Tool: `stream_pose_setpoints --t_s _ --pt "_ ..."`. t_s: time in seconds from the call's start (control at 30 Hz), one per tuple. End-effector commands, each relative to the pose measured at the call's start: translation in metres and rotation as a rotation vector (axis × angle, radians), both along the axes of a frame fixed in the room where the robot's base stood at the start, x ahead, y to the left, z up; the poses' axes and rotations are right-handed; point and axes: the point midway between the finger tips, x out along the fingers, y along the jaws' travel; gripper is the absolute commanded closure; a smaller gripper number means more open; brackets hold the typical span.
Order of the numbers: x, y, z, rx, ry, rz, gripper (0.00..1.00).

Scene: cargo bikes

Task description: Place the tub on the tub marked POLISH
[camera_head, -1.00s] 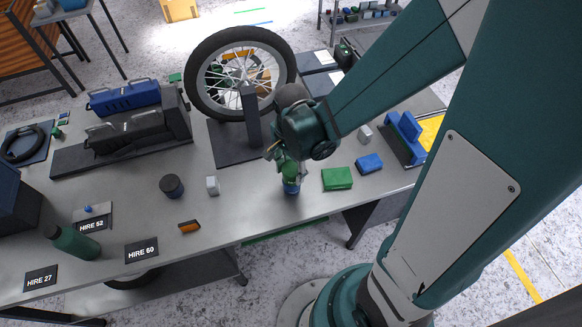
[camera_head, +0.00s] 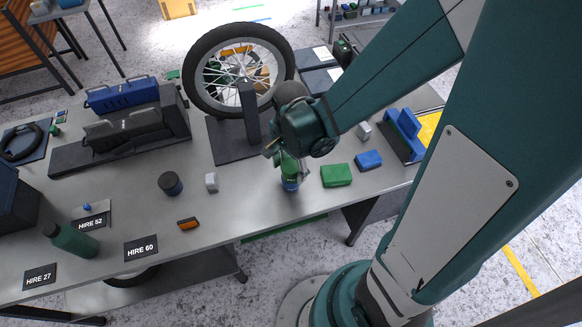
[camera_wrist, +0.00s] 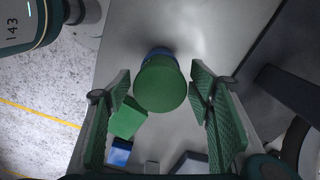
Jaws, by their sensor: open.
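A green-topped tub (camera_wrist: 162,86) stands upright between my fingers in the wrist view, with a blue part directly under the green. In the head view the green part (camera_head: 290,170) sits over the blue part (camera_head: 290,185) on the bench; I cannot tell for sure whether these are two stacked tubs. My gripper (camera_head: 289,158) is around the green part from above. In the wrist view my gripper (camera_wrist: 160,80) is open, with gaps on both sides of the green tub. No POLISH mark is legible.
A green block (camera_head: 336,175) and a blue block (camera_head: 369,160) lie close right of the tub. A wheel on a stand (camera_head: 240,70) rises behind. A small grey block (camera_head: 211,182) and an orange-black piece (camera_head: 188,224) lie left. The bench's front edge is near.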

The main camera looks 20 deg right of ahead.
Motion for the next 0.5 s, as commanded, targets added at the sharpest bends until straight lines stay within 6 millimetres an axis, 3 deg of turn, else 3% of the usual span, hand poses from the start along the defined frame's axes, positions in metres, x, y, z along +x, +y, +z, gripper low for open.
stream_pose_setpoints --t_s 0.5 --pt "0.0 0.0 0.026 0.0 0.0 0.0 0.47"
